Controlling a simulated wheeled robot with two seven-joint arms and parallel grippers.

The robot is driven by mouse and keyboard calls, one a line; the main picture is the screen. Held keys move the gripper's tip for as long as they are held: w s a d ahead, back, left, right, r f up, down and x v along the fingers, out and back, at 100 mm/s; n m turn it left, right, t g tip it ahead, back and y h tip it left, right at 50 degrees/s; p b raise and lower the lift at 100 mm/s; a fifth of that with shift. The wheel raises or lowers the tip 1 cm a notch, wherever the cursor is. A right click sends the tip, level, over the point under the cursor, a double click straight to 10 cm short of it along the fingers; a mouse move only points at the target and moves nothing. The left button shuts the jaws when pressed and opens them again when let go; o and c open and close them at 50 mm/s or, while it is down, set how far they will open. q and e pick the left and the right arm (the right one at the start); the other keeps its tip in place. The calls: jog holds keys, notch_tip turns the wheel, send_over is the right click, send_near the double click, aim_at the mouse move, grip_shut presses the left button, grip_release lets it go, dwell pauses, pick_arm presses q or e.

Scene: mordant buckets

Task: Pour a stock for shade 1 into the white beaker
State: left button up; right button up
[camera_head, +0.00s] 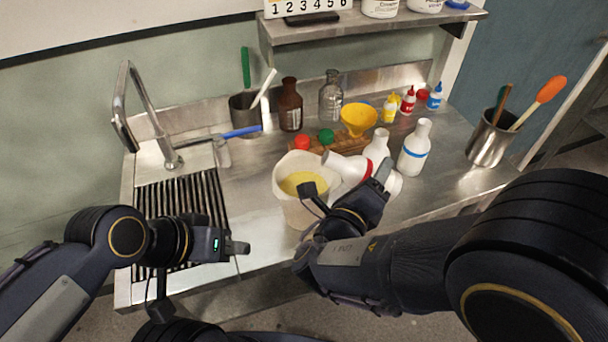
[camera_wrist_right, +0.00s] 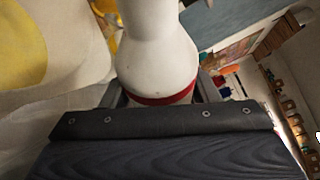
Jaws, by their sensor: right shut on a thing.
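The white beaker (camera_head: 297,212) stands on the steel counter with yellow liquid (camera_head: 303,183) inside. My right gripper (camera_head: 376,182) is shut on a white bottle with a red band (camera_head: 345,168), right of the beaker. The bottle is tilted steeply, its neck end at the beaker's rim; no stream can be made out. In the right wrist view the bottle (camera_wrist_right: 158,55) sits between the fingers, with the beaker (camera_wrist_right: 75,75) close at the left. My left gripper (camera_head: 237,248) is low at the left and its finger gap is unclear. The bottle's base is partly hidden.
A white bottle with a blue band (camera_head: 414,150) and another white bottle (camera_head: 377,147) stand right of the beaker. A yellow funnel (camera_head: 359,119), red cap (camera_head: 302,142) and green cap (camera_head: 326,136) are behind. A drain grid (camera_head: 180,205) lies left; a steel cup (camera_head: 488,140) stands right.

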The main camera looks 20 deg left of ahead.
jog(key=shift+f, duration=0.1)
jog(key=shift+d+r+n+t, duration=0.2)
jog(key=shift+r+n+t, duration=0.2)
jog(key=shift+r+n, duration=0.4)
dwell(1.7)
jog(key=shift+a+r+n+p, duration=0.55)
jog(key=shift+r+n+p, duration=0.15)
jog(key=shift+p, duration=0.9)
dwell(0.8)
jog(key=shift+f, duration=0.15)
